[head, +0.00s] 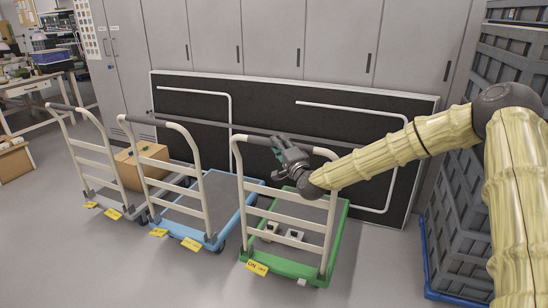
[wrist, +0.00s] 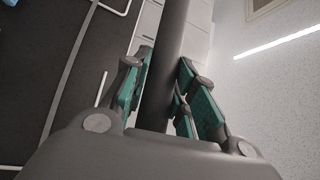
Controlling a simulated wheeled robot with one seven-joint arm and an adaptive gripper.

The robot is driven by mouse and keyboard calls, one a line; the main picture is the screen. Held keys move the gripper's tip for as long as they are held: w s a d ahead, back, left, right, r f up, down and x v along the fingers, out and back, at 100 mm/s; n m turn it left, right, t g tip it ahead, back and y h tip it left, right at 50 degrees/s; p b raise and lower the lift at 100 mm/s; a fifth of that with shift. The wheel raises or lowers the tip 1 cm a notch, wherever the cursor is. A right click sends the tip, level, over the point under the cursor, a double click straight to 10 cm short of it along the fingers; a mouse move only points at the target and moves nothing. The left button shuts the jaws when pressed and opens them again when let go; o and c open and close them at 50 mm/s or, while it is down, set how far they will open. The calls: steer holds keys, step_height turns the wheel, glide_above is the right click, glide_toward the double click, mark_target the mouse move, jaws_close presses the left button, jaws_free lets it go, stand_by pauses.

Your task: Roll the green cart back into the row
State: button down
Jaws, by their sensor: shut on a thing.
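My gripper (head: 289,155) is at the dark top handle bar of this cart. In the wrist view the handle bar (wrist: 163,75) runs between the green-padded fingers (wrist: 161,92), which are shut on it. The blue cart (head: 237,222) stands just left of the green one, and a grey cart (head: 93,187) stands further left. Part of the green cart's handle is hidden by my gripper.
A black folded panel with white tube legs (head: 231,110) leans on grey lockers (head: 270,35) behind the carts. Stacked grey crates (head: 463,190) stand on a blue base at right. The floor in front is clear.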

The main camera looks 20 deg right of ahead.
steer(key=shift+w+d+r, duration=0.15)
steer(key=shift+w+d, duration=0.05)
steer(key=shift+d, duration=0.05)
steer(key=c, duration=1.2)
jaws_free()
steer(key=shift+w, duration=0.15)
steer(key=shift+o, duration=0.2)
steer(key=shift+s, duration=0.2)
steer(key=s+d+f, duration=0.1)
steer(key=s+f, duration=0.1)
steer(key=s, duration=0.9)
steer(key=shift+s+d, duration=0.3)
